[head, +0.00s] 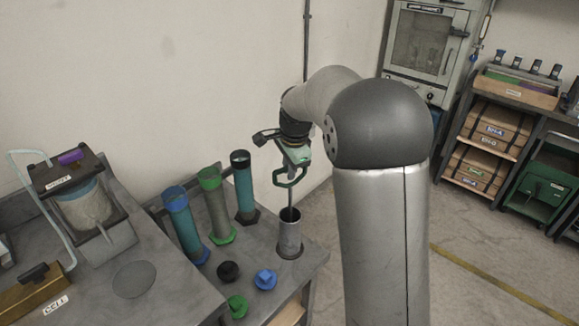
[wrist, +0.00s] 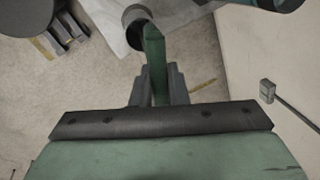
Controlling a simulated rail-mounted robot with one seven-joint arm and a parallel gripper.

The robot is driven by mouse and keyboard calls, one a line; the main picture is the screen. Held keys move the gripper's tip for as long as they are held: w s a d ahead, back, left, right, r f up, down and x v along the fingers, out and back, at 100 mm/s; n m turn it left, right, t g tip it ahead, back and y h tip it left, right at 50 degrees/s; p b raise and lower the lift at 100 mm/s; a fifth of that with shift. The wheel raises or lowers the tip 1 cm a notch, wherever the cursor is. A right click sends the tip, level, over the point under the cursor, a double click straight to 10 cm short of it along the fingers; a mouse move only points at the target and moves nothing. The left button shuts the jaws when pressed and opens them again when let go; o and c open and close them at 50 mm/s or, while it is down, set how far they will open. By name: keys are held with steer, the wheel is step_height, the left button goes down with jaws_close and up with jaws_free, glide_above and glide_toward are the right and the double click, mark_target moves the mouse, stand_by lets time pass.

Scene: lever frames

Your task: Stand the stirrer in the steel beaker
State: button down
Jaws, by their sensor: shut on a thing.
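The steel beaker (head: 289,240) stands upright near the right edge of the bench. My gripper (head: 295,160) is above it, shut on the green loop handle of the stirrer (head: 290,183). The stirrer hangs roughly upright and its thin dark rod runs down to the beaker's dark mouth. The rod's lower end is hidden there, so I cannot tell how deep it is. In the wrist view the green handle (wrist: 154,55) is between the fingers of my gripper (wrist: 153,88). A round grey rim shows just beyond it; I cannot tell whether it is the beaker.
Small black (head: 228,271), blue (head: 265,280) and green (head: 237,306) knobs lie in front. A wall is behind the bench; open floor lies right.

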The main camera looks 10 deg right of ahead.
steer(key=shift+f+b, duration=0.75)
steer(key=shift+f, duration=0.4)
steer(key=c, duration=1.3)
jaws_free()
steer(key=shift+c, duration=0.2)
steer(key=shift+r, duration=0.1)
steer(key=s+r, duration=0.3)
steer(key=r, duration=1.4)
steer(key=shift+s+d, duration=0.15)
steer(key=shift+d, duration=0.25)
